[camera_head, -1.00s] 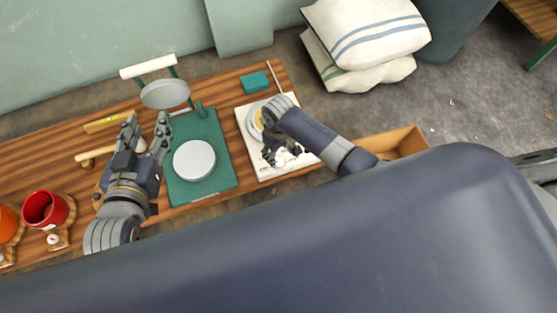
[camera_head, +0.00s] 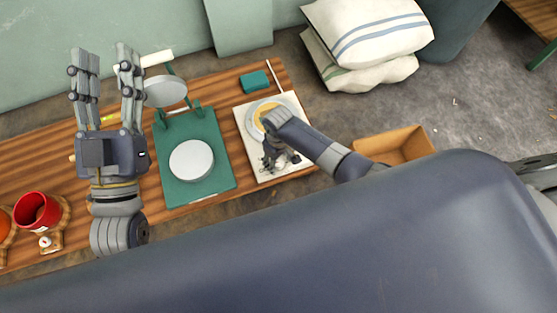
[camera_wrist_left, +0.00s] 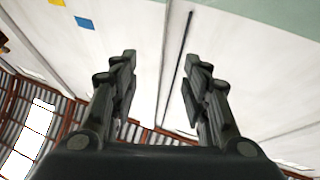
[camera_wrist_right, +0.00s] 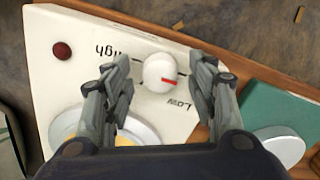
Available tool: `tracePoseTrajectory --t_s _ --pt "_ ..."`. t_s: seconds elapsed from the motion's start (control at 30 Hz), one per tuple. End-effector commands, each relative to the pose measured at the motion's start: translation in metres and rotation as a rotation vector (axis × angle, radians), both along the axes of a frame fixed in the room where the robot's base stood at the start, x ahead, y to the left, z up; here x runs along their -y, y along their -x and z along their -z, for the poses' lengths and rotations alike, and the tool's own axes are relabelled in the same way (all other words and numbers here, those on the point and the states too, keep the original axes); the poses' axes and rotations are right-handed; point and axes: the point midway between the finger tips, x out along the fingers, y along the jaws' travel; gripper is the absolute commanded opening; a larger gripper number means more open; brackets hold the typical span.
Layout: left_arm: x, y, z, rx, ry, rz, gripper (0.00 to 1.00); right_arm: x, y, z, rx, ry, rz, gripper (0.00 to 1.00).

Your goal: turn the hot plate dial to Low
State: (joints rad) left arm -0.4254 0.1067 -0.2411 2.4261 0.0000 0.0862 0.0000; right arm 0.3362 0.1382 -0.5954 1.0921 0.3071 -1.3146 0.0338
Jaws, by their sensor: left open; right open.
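The white hot plate (camera_head: 250,135) stands on the bench, partly covered by my right arm. In the right wrist view its round white dial (camera_wrist_right: 157,68) has a red mark pointing to the right of the picture. The upside-down High label lies left of the dial, and the Low label (camera_wrist_right: 178,103) lies below right. My right gripper (camera_wrist_right: 160,82) is open, its fingers on either side of the dial; contact cannot be told. It shows in the head view (camera_head: 280,162) above the hot plate's front. My left gripper (camera_head: 106,58) is open, empty and raised.
A green press-like device (camera_head: 215,175) with a pale round plate stands left of the hot plate. A red mug (camera_head: 34,212) is at the far left. A teal block (camera_head: 254,81) lies behind. An open wooden box (camera_head: 400,143) is on the floor at the right.

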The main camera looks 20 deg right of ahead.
Motion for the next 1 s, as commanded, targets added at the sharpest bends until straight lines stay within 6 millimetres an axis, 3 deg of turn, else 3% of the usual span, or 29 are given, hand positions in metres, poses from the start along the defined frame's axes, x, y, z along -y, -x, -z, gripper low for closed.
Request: tracePoseTrajectory --t_s 0.43,0.47,0.6,0.67,1.0 --pt "-0.0002 0.0053 -0.0089 0.051 0.015 0.002 0.43 0.0000 -0.0001 0.0037 0.000 0.000 0.000 0.52" --pt "-0.0002 0.0053 -0.0089 0.051 0.015 0.002 0.43 0.0000 -0.0001 0.0037 0.000 0.000 0.000 0.50" --pt "-0.0002 0.0052 -0.0086 0.050 0.014 0.002 0.43 0.0000 -0.0001 0.0036 0.000 0.000 0.000 0.18" --pt "-0.0002 0.0052 -0.0086 0.050 0.014 0.002 0.43 0.0001 0.0000 0.0037 0.000 0.000 0.000 0.08" --pt "0.0001 0.0011 -0.0035 0.012 0.004 0.001 0.43 0.0003 0.0003 0.0032 -0.001 0.000 0.016 0.07"
